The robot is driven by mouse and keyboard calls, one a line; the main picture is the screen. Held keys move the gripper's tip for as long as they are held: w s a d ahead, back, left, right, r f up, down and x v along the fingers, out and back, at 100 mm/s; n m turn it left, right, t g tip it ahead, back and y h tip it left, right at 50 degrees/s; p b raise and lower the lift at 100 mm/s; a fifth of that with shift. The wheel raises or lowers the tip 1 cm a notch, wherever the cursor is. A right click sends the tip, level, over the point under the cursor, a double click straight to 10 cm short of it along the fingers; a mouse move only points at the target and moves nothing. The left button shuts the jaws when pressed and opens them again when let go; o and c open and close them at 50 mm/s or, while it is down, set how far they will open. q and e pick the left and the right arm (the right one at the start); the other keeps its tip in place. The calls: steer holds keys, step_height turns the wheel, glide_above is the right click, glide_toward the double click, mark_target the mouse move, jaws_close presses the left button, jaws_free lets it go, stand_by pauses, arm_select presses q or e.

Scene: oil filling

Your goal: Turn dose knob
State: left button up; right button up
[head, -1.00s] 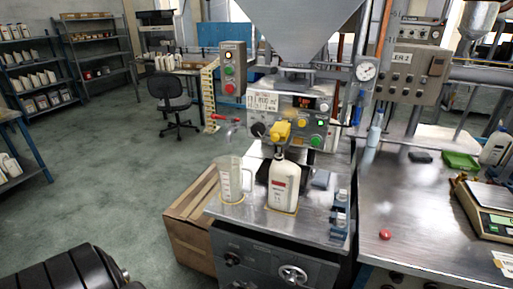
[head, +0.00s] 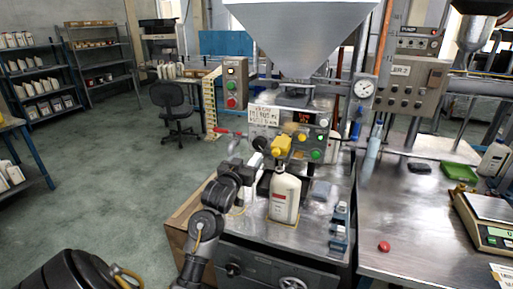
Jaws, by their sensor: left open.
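The filling machine's front panel (head: 272,117) stands at the middle, with a small display, buttons and a yellow nozzle part (head: 281,145). A dark round knob with a pale face (head: 261,144) sits low on the panel's left; I take it for the dose knob. My left arm rises from the bottom, and my left gripper (head: 256,161) is open just below the knob. I cannot tell whether it touches the knob. A white bottle with a red label (head: 284,198) stands upright under the nozzle. The clear measuring jug is mostly hidden behind my arm. My right gripper is out of view.
A red-handled lever (head: 228,132) is left of the knob. The steel hopper (head: 300,38) hangs above.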

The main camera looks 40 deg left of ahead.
mark_target(258, 145)
arm_select(q)
steer(key=p+x, duration=0.2)
steer(key=x, duration=0.7)
steer(key=shift+w+a, duration=0.15)
steer(key=shift+w, duration=0.2)
steer(key=c, duration=1)
